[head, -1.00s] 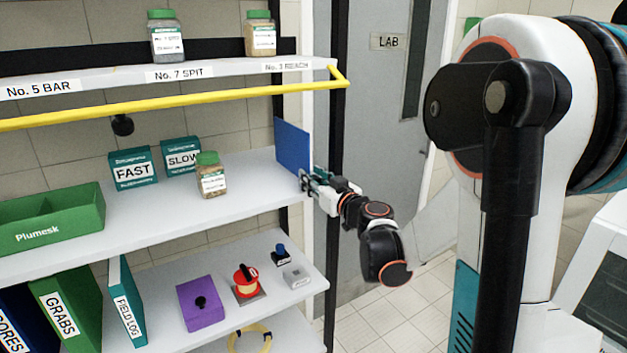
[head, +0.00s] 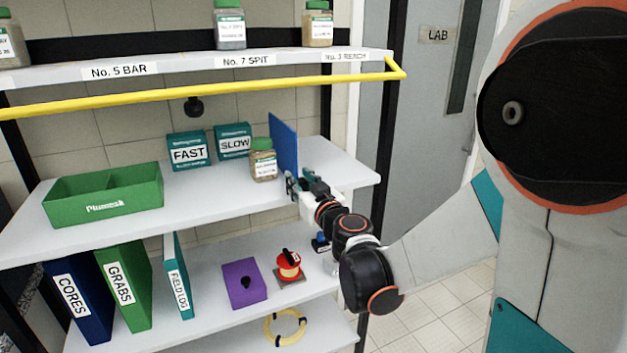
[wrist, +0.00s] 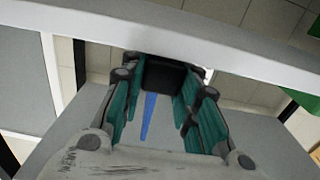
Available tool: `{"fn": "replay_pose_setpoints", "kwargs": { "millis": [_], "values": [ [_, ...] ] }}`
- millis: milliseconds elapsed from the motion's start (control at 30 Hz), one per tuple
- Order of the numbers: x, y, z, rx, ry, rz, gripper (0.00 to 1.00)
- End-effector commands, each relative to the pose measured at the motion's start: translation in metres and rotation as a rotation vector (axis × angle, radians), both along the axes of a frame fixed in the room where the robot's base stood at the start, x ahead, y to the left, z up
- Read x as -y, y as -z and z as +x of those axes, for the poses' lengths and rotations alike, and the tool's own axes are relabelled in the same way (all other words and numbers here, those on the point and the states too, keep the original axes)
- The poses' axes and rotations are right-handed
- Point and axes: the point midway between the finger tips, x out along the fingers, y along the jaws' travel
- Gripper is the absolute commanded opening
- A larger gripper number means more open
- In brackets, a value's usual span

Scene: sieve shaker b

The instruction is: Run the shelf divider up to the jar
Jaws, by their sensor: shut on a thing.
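The shelf divider (head: 285,145) is an upright blue panel on the middle shelf in the head view. The jar (head: 263,166), with a green lid and brownish contents, stands upright just left of it. Little or no gap shows between them; I cannot tell whether they touch. My gripper (head: 293,186) is at the divider's front edge, at the right of the jar, and is shut on the divider. In the wrist view the divider shows as a thin blue strip (wrist: 149,116) between the teal fingers. The jar is not clearly visible there.
FAST (head: 188,151) and SLOW (head: 234,141) boxes stand behind and left of the jar. A green bin (head: 104,196) sits further left. A yellow rail (head: 200,98) crosses above. The shelf right of the divider is clear. Binders and small items occupy the shelf below.

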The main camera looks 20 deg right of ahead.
Motion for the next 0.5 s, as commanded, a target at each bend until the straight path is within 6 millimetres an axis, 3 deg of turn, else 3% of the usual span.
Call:
{"fn": "replay_pose_setpoints", "kwargs": {
  "millis": [467, 500],
  "values": [
    [-0.0050, -0.0001, 0.0000, 0.000, 0.000, 0.000, 0.00],
    [-0.0049, -0.0001, 0.0000, 0.000, 0.000, 0.000, 0.36]
  ]
}}
